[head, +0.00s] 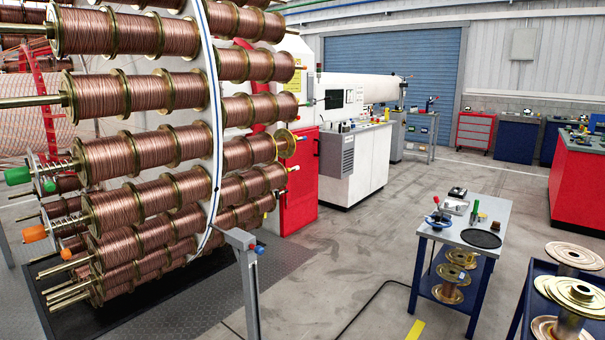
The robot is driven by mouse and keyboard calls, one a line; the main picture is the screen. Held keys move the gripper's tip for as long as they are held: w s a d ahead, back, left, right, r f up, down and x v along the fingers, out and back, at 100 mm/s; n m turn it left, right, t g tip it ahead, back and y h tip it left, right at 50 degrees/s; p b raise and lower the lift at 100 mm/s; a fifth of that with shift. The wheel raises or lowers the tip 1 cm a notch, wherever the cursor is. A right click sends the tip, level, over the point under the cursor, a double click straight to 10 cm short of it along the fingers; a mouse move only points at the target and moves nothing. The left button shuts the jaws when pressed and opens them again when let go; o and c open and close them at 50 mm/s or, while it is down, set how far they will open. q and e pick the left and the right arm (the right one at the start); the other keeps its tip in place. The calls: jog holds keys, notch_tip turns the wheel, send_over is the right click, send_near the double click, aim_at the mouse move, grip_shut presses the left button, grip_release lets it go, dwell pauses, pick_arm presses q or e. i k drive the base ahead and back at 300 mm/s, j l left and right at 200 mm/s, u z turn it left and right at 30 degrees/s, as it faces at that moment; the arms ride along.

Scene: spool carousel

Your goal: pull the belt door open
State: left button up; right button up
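A red door-like panel (299,190) stands upright on the machine beside the spool carousel, right of the copper spools. No label tells whether this is the belt door. Neither of my grippers is in view.
A small table (462,232) and spool cart (538,270) stand right. Grey floor (350,255) between is mostly clear; a black cable (375,300) crosses it.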

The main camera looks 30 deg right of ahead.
aim_at(301, 184)
jog(key=i+l+z, duration=0.3)
jog(key=i, duration=0.15)
jog(key=i+l+z, duration=0.1)
jog(key=i+z, duration=0.15)
jog(key=i, duration=0.2)
jog(key=i+l+z, duration=0.25)
jog(key=i+z, duration=0.2)
jog(key=i, duration=0.3)
jog(key=i+z, duration=0.45)
jog(key=i, duration=0.35)
jog(key=i+j+z, duration=0.45)
jog(key=i, duration=0.25)
jog(key=i+l, duration=0.05)
jog(key=l, duration=0.05)
